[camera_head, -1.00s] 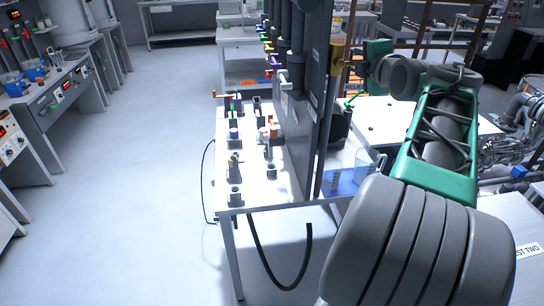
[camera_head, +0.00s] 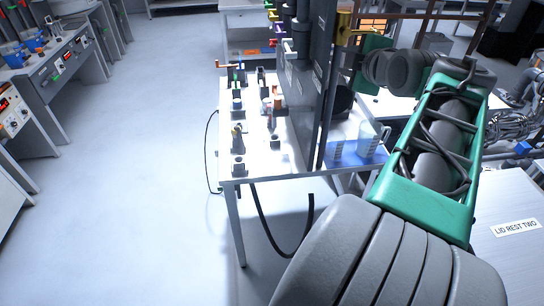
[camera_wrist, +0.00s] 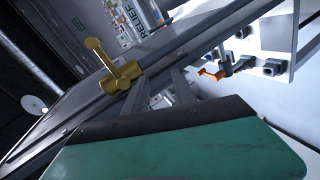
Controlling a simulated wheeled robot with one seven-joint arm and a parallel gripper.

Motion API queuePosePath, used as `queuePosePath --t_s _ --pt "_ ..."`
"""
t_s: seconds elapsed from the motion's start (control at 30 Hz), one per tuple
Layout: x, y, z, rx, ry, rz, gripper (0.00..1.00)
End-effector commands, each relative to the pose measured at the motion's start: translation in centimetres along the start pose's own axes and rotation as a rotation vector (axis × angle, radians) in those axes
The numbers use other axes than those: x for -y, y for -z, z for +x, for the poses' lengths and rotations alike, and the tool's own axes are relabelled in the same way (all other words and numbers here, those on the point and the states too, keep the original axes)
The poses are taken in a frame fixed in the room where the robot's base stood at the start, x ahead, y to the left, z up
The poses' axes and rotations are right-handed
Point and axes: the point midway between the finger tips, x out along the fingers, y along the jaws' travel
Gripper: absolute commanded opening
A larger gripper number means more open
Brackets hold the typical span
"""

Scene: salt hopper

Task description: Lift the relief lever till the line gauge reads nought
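A brass-yellow lever (camera_wrist: 118,72) stands out from the edge of a dark upright panel in the wrist view, left of the fingers. What looks like the same yellow part (camera_head: 344,30) shows at the panel's right edge in the head view. A label with the word RELIEF (camera_wrist: 134,18) is beyond it. My gripper (camera_wrist: 160,80) has two dark fingers apart, with nothing seen between them; the lever is outside them. In the head view the fingers are hidden behind the panel and my arm. No gauge reading can be made out.
The dark panel (camera_head: 322,95) stands on a white bench (camera_head: 295,165). An orange-handled valve (camera_wrist: 214,73) and small fittings lie beyond it. A clear jug (camera_head: 368,140) stands in a blue tray (camera_head: 350,158) at the right. The floor left of the bench is open.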

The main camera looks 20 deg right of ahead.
Motion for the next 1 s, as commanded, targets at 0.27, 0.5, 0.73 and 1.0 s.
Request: queuePosePath --t_s 0.27,0.5,0.73,1.0 --pt "5.4 3.5 1.8 -0.004 0.134 0.179 0.32" --pt "10.3 6.3 2.4 0.02 0.251 0.329 0.32" --pt "15.0 8.7 2.4 0.065 0.36 0.463 0.32" --pt "20.8 11.2 1.5 0.149 0.484 0.613 0.32"
